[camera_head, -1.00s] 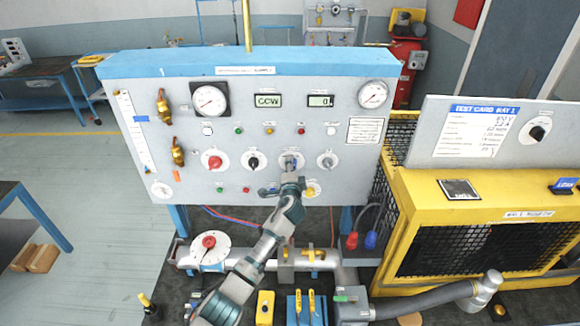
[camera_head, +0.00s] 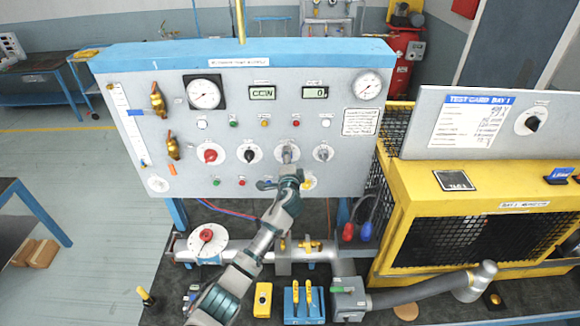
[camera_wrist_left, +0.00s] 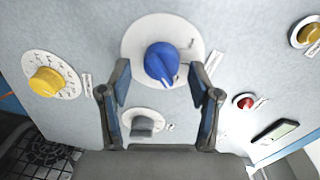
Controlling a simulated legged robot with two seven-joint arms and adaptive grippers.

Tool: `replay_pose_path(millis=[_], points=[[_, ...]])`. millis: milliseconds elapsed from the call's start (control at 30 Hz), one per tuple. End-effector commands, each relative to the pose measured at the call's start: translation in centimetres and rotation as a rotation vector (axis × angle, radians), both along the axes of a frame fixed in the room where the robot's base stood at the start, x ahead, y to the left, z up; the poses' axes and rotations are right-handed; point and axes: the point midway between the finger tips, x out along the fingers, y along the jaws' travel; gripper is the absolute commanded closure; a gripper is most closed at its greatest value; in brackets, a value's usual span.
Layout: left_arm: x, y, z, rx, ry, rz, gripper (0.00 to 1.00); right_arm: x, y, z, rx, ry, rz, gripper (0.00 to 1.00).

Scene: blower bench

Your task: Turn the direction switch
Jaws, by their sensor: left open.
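The panel (camera_head: 340,195) carries a row of dial knobs: a red knob (camera_head: 210,155), a black knob (camera_head: 250,154), a grey knob (camera_head: 287,153) and another grey knob (camera_head: 323,153). I cannot read which label marks the direction switch. A lit display (camera_head: 263,94) appears to read CCW. My left gripper (camera_head: 277,183) is in front of the panel, just below the first grey knob. In the left wrist view, the open fingers (camera_wrist_left: 160,95) spread either side of a blue knob (camera_wrist_left: 160,63) on a white round plate, with no contact visible.
In the left wrist view, a yellow knob (camera_wrist_left: 47,82) is at left, a grey switch (camera_wrist_left: 142,124) below and a red button (camera_wrist_left: 245,102) at right. A yellow caged machine (camera_head: 480,215) stands right of the panel. Pipework and a red-handled dial (camera_head: 207,238) sit below.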

Motion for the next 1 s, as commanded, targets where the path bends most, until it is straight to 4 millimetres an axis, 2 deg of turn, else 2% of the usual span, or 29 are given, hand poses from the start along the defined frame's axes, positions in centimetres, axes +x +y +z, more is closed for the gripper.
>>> replay_pose_path(millis=[167, 600, 800, 1000], points=[[-1.9, 0.1, -0.1, -0.002, 0.000, -0.001, 0.37, 0.0, 0.2, 0.0, 0.001, 0.000, -0.001, 0.07], [-10.0, -0.5, 0.5, 0.002, 0.000, -0.003, 0.37, 0.0, 0.2, 0.0, 0.002, 0.000, 0.000, 0.07], [-11.4, -0.5, 0.6, 0.003, 0.002, -0.003, 0.37, 0.1, 0.2, 0.0, 0.003, 0.001, 0.000, 0.07], [-11.5, -0.4, 0.6, 0.003, 0.001, -0.002, 0.37, 0.1, 0.2, 0.0, 0.002, 0.000, 0.000, 0.07]])
